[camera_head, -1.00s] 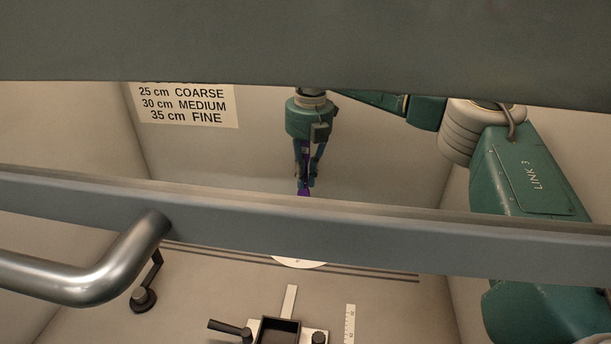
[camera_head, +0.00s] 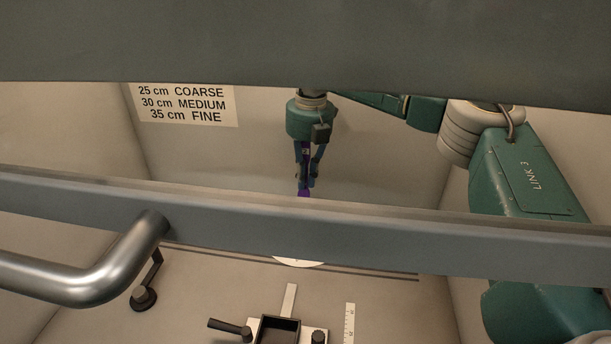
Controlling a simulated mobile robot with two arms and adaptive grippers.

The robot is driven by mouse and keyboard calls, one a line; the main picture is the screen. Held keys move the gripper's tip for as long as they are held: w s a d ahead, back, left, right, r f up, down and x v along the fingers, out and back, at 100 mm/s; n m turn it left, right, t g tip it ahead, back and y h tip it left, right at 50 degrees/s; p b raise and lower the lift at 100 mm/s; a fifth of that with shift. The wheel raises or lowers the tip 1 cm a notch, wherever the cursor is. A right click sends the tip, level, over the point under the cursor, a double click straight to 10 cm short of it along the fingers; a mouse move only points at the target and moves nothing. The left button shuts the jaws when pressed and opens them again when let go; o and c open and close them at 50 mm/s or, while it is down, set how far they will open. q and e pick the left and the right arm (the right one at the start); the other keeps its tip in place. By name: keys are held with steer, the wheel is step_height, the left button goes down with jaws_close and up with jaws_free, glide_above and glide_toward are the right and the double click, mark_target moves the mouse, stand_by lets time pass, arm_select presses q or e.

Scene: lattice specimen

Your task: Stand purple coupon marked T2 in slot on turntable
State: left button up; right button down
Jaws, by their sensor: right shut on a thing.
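My right gripper (camera_head: 308,184) points down inside the box-like enclosure, near its back wall. It is shut on the purple coupon (camera_head: 304,193), of which only a narrow part shows between and just below the fingers. The T2 mark cannot be read. The coupon's lower end comes close to the top edge of the grey bar in front, and anything lower is hidden. A white round edge (camera_head: 298,263), perhaps the turntable, shows just below the bar; its slot is hidden. My left gripper is not in view.
A grey crossbar (camera_head: 400,246) spans the view, with a metal handle (camera_head: 75,278) at left. On the floor are a black square holder (camera_head: 277,329), a ruler strip (camera_head: 350,325) and a black crank (camera_head: 144,297). A distance label (camera_head: 185,104) is on the back wall.

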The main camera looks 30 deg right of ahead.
steer(key=shift+f+b, duration=0.3)
steer(key=shift+f, duration=0.4)
steer(key=shift+f, duration=0.3)
steer(key=shift+f+b, duration=0.5)
steer(key=shift+f, duration=0.25)
steer(key=shift+f+b, duration=0.4)
steer(key=shift+f, duration=0.55)
stand_by(0.7)
steer(key=c, duration=1.2)
jaws_free()
steer(key=shift+r, duration=0.1)
